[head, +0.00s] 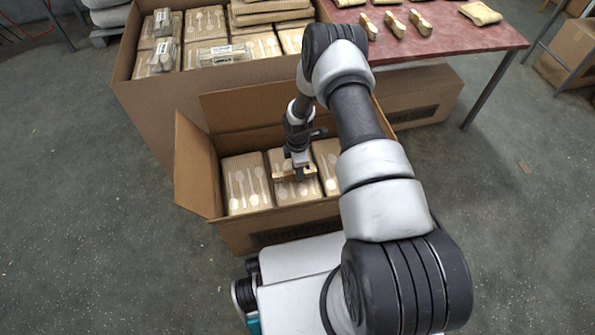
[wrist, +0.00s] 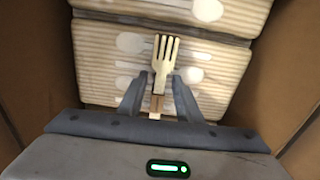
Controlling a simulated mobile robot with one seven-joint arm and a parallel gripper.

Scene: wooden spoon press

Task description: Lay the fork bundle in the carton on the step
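The open brown carton (head: 207,197) stands in front of me with its flaps spread, and packs of wooden spoons fill it in a row. My gripper (head: 297,175) is down inside the carton, over the middle pack (head: 260,190). In the wrist view, the pale wooden fork bundle (wrist: 164,60) lies between the fingers of my gripper (wrist: 160,80), its tines pointing away from my palm and a brown band (wrist: 156,103) around its handle. Whether the bundle touches the packs below cannot be told.
A larger carton (head: 140,105) of spoon packs and clear-wrapped bundles stands behind. A red-topped table (head: 470,40) at the back right bears several wooden bundles (head: 395,22). Another closed carton (head: 425,95) is under it.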

